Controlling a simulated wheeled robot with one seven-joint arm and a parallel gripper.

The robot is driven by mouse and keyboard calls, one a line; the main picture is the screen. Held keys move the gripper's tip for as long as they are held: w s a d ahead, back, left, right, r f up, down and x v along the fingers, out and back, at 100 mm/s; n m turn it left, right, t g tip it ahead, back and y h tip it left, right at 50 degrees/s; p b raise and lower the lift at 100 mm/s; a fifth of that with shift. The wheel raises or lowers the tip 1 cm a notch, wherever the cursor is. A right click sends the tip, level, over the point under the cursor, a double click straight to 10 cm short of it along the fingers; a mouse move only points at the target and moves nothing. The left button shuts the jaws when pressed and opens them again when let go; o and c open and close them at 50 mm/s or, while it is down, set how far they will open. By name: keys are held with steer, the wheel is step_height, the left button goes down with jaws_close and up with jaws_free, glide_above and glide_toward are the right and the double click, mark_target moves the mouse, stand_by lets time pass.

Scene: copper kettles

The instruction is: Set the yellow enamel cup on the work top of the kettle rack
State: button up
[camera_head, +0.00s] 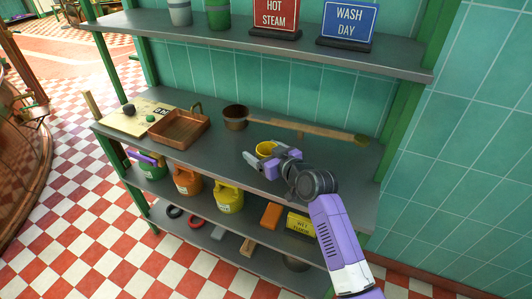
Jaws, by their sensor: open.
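The yellow enamel cup (266,149) is on or just above the grey work top (210,165) of the kettle rack, right of centre. My gripper (262,158) reaches in from the right, with its fingers beside the cup. The jaws are open. My fingers partly cover the cup's lower side, so I cannot tell whether they touch it or whether its base rests on the work top.
A copper tray (181,129), a copper pot (236,117) and a long-handled brush (310,131) lie on the work top. The upper shelf (240,34) holds signs. The lower shelf holds a yellow can (229,198) and an orange can (187,181). The front middle of the work top is clear.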

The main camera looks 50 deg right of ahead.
steer(key=b+v, duration=0.1)
steer(key=v, duration=1.1)
steer(key=s+a+f, duration=0.1)
steer(key=a, duration=0.1)
steer(key=s+a+f, duration=0.3)
steer(key=s+a, duration=0.1)
steer(key=shift+a+f, duration=0.3)
steer(key=shift+f, duration=0.1)
steer(key=s+a+r+n+y, duration=0.1)
steer(key=s+a+r, duration=0.1)
steer(key=s+a, duration=0.6)
steer(key=s+a+r+n+y, duration=0.1)
steer(key=s+a, duration=0.6)
steer(key=s, duration=1)
steer(key=shift+a+r+n+t+y, duration=0.3)
steer(key=shift+a+r+y, duration=0.1)
steer(key=shift+y, duration=0.2)
